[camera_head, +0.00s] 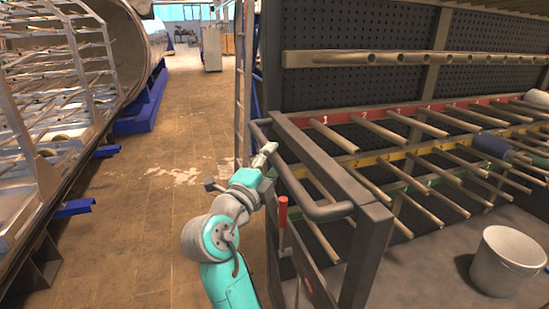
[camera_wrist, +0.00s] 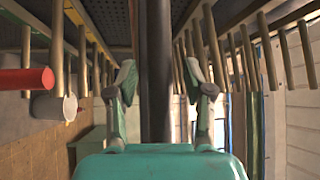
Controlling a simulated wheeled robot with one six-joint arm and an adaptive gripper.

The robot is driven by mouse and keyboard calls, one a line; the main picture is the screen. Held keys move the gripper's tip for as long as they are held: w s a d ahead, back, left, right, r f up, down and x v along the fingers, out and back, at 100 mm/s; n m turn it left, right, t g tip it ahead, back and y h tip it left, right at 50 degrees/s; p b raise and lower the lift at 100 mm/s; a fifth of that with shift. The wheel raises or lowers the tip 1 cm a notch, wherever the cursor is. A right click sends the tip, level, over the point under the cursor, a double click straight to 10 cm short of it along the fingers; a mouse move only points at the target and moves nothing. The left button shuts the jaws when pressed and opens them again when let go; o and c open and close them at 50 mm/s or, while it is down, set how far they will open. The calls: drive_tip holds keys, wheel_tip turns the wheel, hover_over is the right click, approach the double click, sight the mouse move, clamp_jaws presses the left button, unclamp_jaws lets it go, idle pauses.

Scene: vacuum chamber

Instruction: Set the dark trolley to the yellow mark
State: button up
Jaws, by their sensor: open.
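The dark trolley (camera_head: 370,250) is a dark metal frame with a bent tubular handle (camera_head: 325,210), at the right in the head view. My gripper (camera_head: 268,150) is at the handle's upper left part. In the wrist view, a dark bar (camera_wrist: 157,70) runs between the two open fingers of my gripper (camera_wrist: 160,82), with gaps on both sides. A yellow strip (camera_head: 396,156) runs along the rack between a red strip (camera_head: 400,111) and a green one. I see no separate yellow mark on the floor.
Several pegs jut from the rack at right; a blue roll (camera_head: 491,147) sits among them. A white bucket (camera_head: 506,260) stands at lower right. A large metal chamber (camera_head: 130,60) with blue feet lines the left. The brown floor aisle (camera_head: 160,160) between is clear.

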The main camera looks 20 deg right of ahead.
drive_tip(key=shift+x, duration=0.8)
drive_tip(key=shift+c, duration=0.3)
clamp_jaws()
drive_tip(key=shift+d, duration=0.1)
drive_tip(key=d, duration=4.5)
drive_tip(key=shift+f, duration=0.35)
drive_tip(key=shift+o, duration=0.3)
unclamp_jaws()
drive_tip(key=shift+a+r, duration=0.1)
drive_tip(key=shift+r, duration=0.1)
